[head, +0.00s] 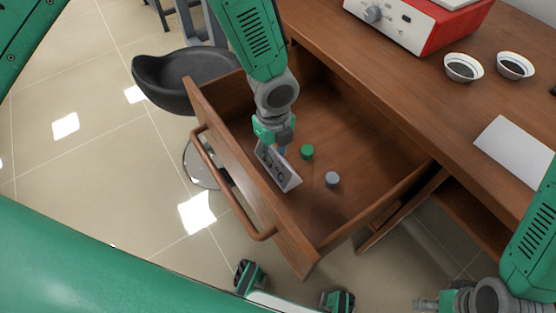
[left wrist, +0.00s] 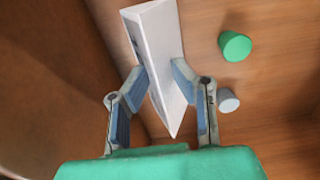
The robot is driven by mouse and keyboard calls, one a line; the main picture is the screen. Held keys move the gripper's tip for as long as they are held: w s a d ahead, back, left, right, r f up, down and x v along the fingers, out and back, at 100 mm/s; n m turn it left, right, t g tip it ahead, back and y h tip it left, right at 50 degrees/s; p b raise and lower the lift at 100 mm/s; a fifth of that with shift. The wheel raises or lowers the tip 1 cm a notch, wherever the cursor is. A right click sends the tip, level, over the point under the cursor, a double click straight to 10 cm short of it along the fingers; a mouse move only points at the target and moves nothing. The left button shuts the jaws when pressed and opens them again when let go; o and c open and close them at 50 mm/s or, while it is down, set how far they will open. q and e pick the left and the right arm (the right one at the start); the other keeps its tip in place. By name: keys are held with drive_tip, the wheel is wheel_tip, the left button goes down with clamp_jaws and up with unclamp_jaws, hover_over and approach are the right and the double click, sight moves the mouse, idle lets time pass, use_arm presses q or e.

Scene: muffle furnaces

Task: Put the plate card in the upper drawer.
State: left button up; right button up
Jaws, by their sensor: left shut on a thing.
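The plate card (head: 284,174) is a white folded tent card with dark lettering. It is inside the open upper drawer (head: 365,215), near the drawer's front panel. My left gripper (head: 276,146) reaches down into the drawer and is shut on the card. In the left wrist view the fingers pinch the card (left wrist: 154,45) from both sides. I cannot tell whether the card's lower edge touches the drawer floor. My right gripper (head: 428,304) is at the bottom right, outside the drawer, partly cut off; its opening is unclear.
A green cap (head: 307,152) and a grey cap (head: 332,179) lie on the drawer floor beside the card. The tabletop (head: 420,75) holds a red and white device (head: 420,22), two small bowls (head: 463,68) (head: 515,66) and a white sheet (head: 515,145). A black stool (head: 185,78) stands behind the drawer.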

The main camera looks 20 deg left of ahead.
sight(275, 160)
use_arm(q)
wheel_tip(275, 160, down, 4)
drive_tip(key=shift+r+b, duration=0.15)
drive_tip(key=shift+b, duration=0.4)
drive_tip(key=shift+r, duration=0.1)
drive_tip(key=o, duration=0.8)
drive_tip(key=shift+o, duration=0.2)
wheel_tip(275, 160, up, 12)
drive_tip(key=p, duration=0.3)
drive_tip(key=shift+p, duration=0.4)
